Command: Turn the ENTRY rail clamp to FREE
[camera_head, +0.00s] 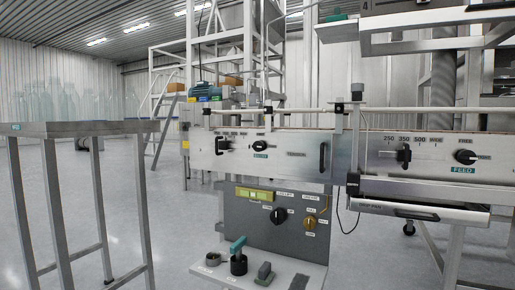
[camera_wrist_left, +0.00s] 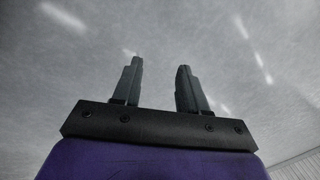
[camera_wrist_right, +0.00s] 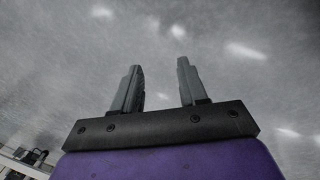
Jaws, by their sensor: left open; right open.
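A black clamp knob (camera_head: 261,146) sits on the left part of the steel rail panel (camera_head: 295,163), above a small teal label too small to read with certainty; it may be the ENTRY clamp. Its pointer looks roughly horizontal, but its setting cannot be read. A second black knob (camera_head: 465,157) on the right has FREE above it and a teal FEED label below. Neither gripper shows in the head view. My left gripper (camera_wrist_left: 158,85) is open and empty in its wrist view. My right gripper (camera_wrist_right: 159,85) is open and empty in its wrist view.
Black sliders (camera_head: 223,145) (camera_head: 404,155) and a black handle (camera_head: 322,157) project from the panel. A lower grey box (camera_head: 270,228) carries two knobs. A shelf (camera_head: 300,268) holds a teal-handled part. A steel table (camera_head: 75,128) stands at left; floor between is clear.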

